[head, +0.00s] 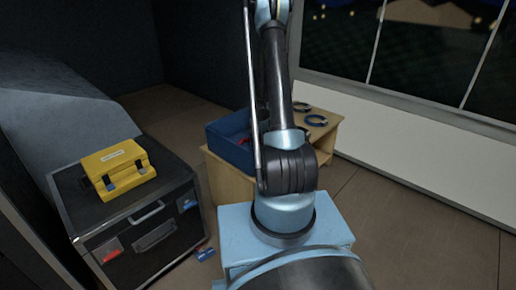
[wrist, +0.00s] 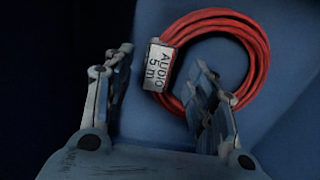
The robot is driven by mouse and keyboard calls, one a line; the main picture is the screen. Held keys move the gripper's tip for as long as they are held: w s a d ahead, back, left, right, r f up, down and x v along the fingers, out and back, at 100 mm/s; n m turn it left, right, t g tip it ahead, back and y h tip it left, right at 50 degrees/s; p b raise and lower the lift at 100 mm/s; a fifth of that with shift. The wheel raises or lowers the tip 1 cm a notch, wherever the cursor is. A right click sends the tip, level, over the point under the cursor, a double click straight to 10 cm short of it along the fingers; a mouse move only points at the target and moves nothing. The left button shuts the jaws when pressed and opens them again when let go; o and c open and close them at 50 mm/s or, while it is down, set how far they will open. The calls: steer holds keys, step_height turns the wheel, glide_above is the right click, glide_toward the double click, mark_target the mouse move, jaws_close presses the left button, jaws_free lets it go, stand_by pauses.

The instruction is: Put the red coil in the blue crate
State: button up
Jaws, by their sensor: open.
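The red coil (wrist: 258,55) is a looped cable with a white tag reading "AUDIO 5 m". In the wrist view it lies flat on a blue surface that looks like the floor of the blue crate. The blue crate (head: 228,150) stands on a wooden table in the head view, with a bit of red showing inside. My gripper (wrist: 164,58) is open over the coil. Its left finger is left of the tag and its right finger is over the ring's opening. I cannot tell its height above the coil. My arm hides the gripper in the head view.
On the wooden table (head: 324,135), right of the crate, lie a blue coil (head: 317,120) and a dark coil (head: 301,107). A yellow case (head: 117,170) sits on a black equipment case (head: 90,212) at left. A small blue and red item (head: 205,253) lies beside it on the floor.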

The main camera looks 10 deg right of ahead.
step_height(320, 180, up, 11)
steer(key=s+a+r+n+t, duration=0.1)
steer(key=s+r+n, duration=0.2)
steer(key=s+r, duration=0.55)
steer(key=s+a+r+n, duration=0.2)
steer(key=s+r, duration=0.5)
steer(key=s, duration=0.3)
steer(key=s+f+n, duration=0.1)
steer(key=s+n, duration=0.2)
steer(key=s, duration=0.7)
steer(key=s+a+f+n+t, duration=0.1)
steer(key=s+f+n, duration=0.1)
steer(key=s, duration=0.9)
steer(key=shift+s+n, duration=0.2)
steer(key=shift+n, duration=0.3)
steer(key=shift+a, duration=0.1)
steer(key=shift+w+f, duration=0.15)
steer(key=shift+w, duration=0.4)
